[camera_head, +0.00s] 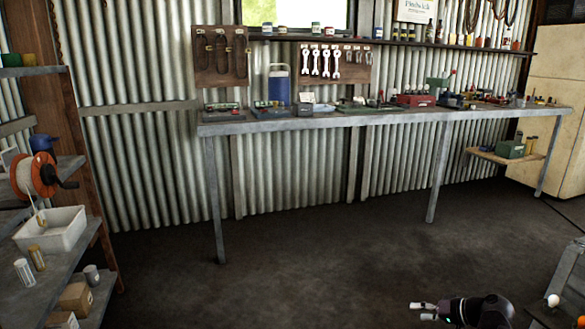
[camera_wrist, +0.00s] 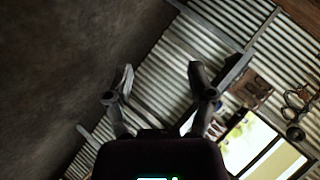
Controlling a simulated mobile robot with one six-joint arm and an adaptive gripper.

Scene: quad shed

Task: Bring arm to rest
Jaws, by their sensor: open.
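My gripper (camera_head: 424,311) shows at the bottom right of the head view, low over the dark floor, with its two fingers pointing left. The fingers are apart with nothing between them. In the wrist view my gripper (camera_wrist: 160,88) is also open and empty, with the corrugated wall, the window and part of the floor far beyond it, seen at a tilt. My arm behind the gripper is mostly outside the head view.
A long workbench (camera_head: 330,121) with tools and boxes runs along the corrugated wall. Shelves (camera_head: 38,275) at the left hold a white bin (camera_head: 50,230) and an orange reel (camera_head: 36,174). A grey stand (camera_head: 568,275) is at the right edge. The floor between is clear.

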